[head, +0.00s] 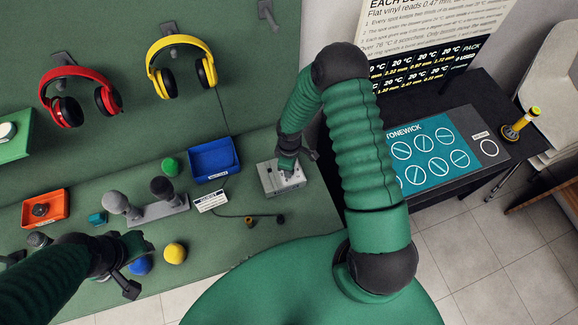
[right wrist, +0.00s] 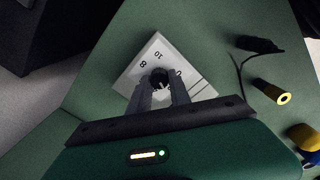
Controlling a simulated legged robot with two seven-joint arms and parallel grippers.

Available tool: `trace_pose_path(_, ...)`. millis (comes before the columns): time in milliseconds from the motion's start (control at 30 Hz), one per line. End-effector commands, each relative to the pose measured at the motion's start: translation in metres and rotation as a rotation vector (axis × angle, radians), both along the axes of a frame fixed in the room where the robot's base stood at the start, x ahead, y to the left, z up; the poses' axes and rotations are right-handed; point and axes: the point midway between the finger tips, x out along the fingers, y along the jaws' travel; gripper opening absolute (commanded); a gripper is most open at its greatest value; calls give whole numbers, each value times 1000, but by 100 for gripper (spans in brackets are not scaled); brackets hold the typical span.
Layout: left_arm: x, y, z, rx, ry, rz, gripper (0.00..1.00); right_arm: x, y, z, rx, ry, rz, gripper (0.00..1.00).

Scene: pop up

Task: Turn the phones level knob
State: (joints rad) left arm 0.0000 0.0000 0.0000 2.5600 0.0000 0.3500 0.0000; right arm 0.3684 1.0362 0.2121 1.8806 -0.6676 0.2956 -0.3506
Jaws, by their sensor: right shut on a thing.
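A small light-grey box (head: 270,183) stands on the green bench near its right end. In the right wrist view the box (right wrist: 203,88) has printed numbers, among them 8 and 10, around a dark round knob (right wrist: 159,79). My right gripper (right wrist: 160,84) is over the box with its two fingers closed around the knob. In the head view the right gripper (head: 287,168) hides the knob. My left gripper (head: 133,267) is low at the left, near a blue ball (head: 141,265); its fingers are only partly visible.
A blue bin (head: 213,161) stands left of the box, with a white label card (head: 212,200) in front. A black cable and plug (head: 278,219) lie before the box. Red headphones (head: 72,92) and yellow headphones (head: 183,68) hang on the green wall. A yellow ball (head: 174,253) sits near the left gripper.

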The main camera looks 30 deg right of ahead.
Motion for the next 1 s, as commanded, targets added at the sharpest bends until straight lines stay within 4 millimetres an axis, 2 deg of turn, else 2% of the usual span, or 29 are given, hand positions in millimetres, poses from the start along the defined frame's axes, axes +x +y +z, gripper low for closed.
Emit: trace_pose_path(1000, 0, 0, 27, 0, 0, 0, 36, 1, -3, 3, -4, -3, 927, 0)
